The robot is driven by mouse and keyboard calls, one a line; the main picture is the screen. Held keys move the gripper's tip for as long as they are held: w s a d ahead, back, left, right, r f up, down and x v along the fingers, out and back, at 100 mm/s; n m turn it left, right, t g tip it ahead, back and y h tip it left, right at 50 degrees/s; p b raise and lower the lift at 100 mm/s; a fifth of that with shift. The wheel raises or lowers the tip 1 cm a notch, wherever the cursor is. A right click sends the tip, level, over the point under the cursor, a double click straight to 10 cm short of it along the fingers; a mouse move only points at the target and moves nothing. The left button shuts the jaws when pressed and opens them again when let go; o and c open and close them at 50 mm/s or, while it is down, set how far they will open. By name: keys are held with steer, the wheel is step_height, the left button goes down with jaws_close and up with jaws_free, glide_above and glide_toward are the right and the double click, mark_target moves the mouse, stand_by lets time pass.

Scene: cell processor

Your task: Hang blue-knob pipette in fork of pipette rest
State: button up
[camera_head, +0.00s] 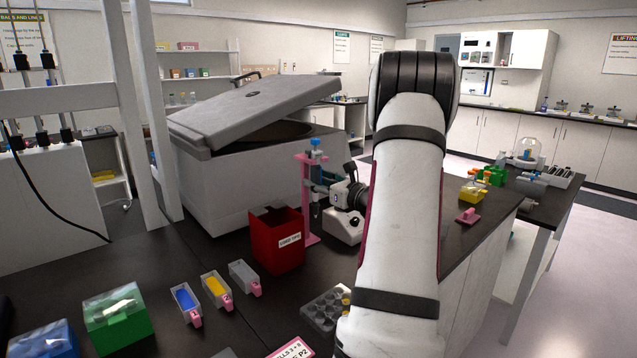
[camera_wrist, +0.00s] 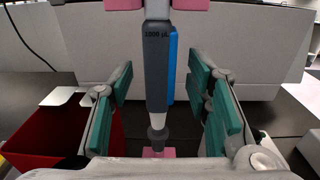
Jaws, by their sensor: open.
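The blue-knob pipette (camera_head: 316,144) stands upright at the pink pipette rest (camera_head: 304,190), beside the red bin. In the wrist view, the pipette's grey body (camera_wrist: 156,75), marked 1000 µL, hangs upright with a blue strip on its right. Pink parts of the rest (camera_wrist: 190,4) show on both sides of its upper end, and its pink base shows below. My gripper (camera_wrist: 161,85) is open, with green-padded fingers left and right of the pipette and a gap on each side. The pipette's knob is out of the wrist view. My arm hides part of the head view.
The red tip bin (camera_head: 278,240) stands close left of the rest, and it also shows in the wrist view (camera_wrist: 58,135). A large grey centrifuge (camera_head: 240,180) with a raised lid is behind. A microscope (camera_head: 345,210) stands close right. Small coloured bins are at front left.

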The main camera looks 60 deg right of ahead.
steer(key=v, duration=1.2)
stand_by(0.4)
